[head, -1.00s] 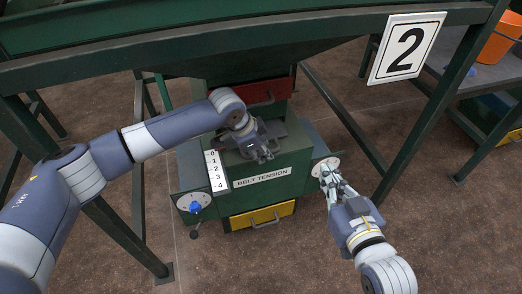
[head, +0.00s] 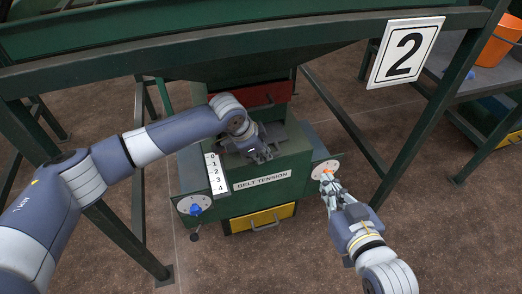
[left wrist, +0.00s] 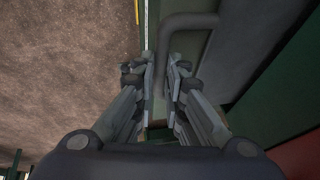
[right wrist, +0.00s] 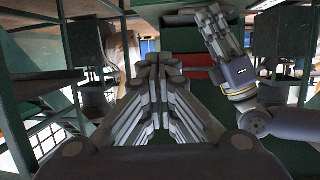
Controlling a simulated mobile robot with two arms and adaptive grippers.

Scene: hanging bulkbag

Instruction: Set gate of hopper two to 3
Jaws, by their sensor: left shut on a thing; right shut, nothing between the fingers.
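The green hopper two box (head: 285,160) carries a white scale strip (head: 216,175) with numbers down to 4 on its left and a "BELT TENSION" label on its front. My left gripper (head: 262,157) is over the box top, shut on a dark grey bar handle, which shows between the fingers in the left wrist view (left wrist: 165,65). The gate's reading against the scale cannot be told. My right gripper (head: 326,178) is shut and empty, just in front of a round white dial (head: 325,167) with a small orange knob on the right side. Contact with the knob is unclear.
A blue knob (head: 195,209) on a white dial sits at the box's left. A red drawer (head: 265,93) is above and a yellow drawer (head: 262,219) below. Green frame legs stand on both sides. The "2" sign (head: 405,53) hangs upper right. Brown floor is clear at lower right.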

